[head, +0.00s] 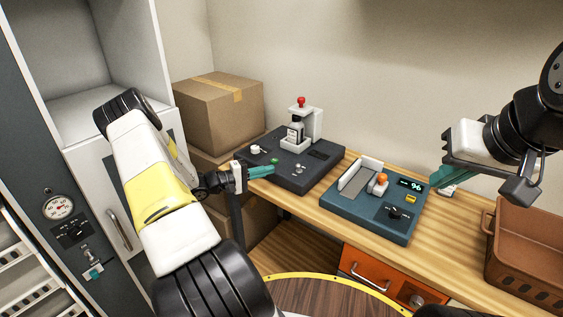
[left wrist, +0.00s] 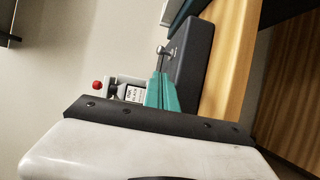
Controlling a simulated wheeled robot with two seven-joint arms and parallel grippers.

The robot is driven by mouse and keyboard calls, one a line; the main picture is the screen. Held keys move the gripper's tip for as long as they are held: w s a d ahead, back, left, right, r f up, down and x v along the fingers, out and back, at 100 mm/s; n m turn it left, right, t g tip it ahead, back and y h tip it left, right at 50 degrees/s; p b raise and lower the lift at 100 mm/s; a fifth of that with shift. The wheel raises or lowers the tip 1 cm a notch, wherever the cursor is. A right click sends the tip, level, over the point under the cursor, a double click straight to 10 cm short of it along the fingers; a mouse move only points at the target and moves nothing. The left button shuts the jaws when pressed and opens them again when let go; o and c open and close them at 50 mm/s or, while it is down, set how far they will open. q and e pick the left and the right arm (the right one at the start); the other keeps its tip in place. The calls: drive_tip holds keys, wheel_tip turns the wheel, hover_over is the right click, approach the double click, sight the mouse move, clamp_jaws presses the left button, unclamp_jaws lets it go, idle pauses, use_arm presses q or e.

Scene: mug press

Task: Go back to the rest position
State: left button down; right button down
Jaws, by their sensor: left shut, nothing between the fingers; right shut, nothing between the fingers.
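My left gripper (head: 261,172) is shut and empty, its teal fingers at the left front of the dark press machine (head: 300,175). The fingers (left wrist: 160,93) also show in the left wrist view, in front of the machine's dark side (left wrist: 194,65); I cannot tell whether they touch it. My right gripper (head: 437,177) is shut and empty, above the bench to the right of the blue device (head: 375,205).
The wooden bench (head: 450,240) runs along the wall. A brown crate (head: 527,255) stands at its right end. Cardboard boxes (head: 219,108) are stacked behind the left arm. A grey cabinet with a gauge (head: 58,206) is at the left.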

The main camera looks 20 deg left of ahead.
use_arm(q)
drive_tip(key=s+d+r+m+g+y, duration=0.2)
drive_tip(key=s+d+r+m+g, duration=0.3)
drive_tip(key=d+r, duration=0.35)
drive_tip(key=s+d+r+m+g+y, duration=0.1)
drive_tip(key=s+d+r+m+g, duration=0.2)
drive_tip(key=s+d+r+g, duration=0.35)
drive_tip(key=s+r+t+y, duration=0.3)
drive_tip(key=s+r, duration=0.4)
drive_tip(key=s, duration=0.2)
drive_tip(key=s+a+r+m+t+y, duration=0.1)
drive_tip(key=s+r+t+y, duration=0.2)
drive_tip(key=s+r, duration=0.4)
drive_tip(key=s+y, duration=0.1)
drive_tip(key=s, duration=0.2)
drive_tip(key=shift+s+m, duration=0.25)
drive_tip(key=shift+m, duration=0.05)
